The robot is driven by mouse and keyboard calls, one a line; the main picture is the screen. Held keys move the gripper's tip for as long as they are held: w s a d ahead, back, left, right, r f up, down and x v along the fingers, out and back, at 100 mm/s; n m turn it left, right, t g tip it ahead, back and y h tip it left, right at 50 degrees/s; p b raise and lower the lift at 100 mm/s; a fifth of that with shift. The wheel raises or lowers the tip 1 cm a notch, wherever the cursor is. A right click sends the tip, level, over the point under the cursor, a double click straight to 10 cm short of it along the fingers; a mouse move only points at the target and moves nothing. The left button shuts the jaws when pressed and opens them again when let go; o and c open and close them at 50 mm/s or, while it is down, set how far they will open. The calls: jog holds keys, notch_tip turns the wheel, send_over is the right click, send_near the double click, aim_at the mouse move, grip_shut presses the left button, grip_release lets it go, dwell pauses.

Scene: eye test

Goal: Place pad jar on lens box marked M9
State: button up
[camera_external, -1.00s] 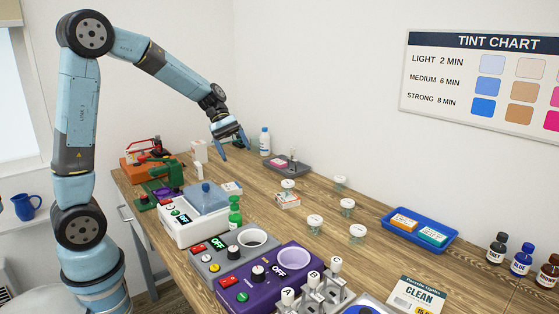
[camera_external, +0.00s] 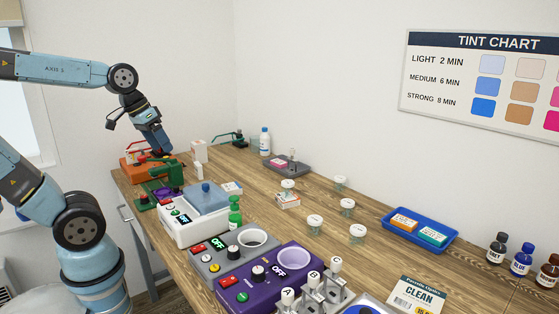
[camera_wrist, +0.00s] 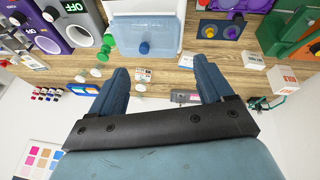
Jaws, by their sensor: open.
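Several small jars with white lids stand on the wooden table; which is the pad jar I cannot tell. They include a front jar (camera_external: 315,222), a right jar (camera_external: 357,232), a middle jar (camera_external: 347,205) and a back jar (camera_external: 340,181). Another jar (camera_external: 288,184) shows at a small orange-and-white box (camera_external: 288,202); whether on or behind it is unclear. A pale box (camera_external: 231,188) lies beside the white machine. No M9 mark is readable. My gripper (camera_external: 163,151) is open and empty, above the table's far left end, away from the jars. Its spread fingers (camera_wrist: 160,68) show in the wrist view.
An orange machine (camera_external: 142,168) and a green device (camera_external: 172,176) are near my gripper. A white machine with a blue lid (camera_external: 205,198), a green bottle (camera_external: 235,212) and a purple unit (camera_external: 285,268) line the front. A blue tray (camera_external: 398,222) stands right.

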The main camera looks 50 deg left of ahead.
jog(key=s+m, duration=0.1)
jog(key=s+a+t+y, duration=0.1)
jog(key=s, duration=0.1)
jog(key=shift+s+a+m, duration=0.1)
jog(key=shift+m, duration=0.3)
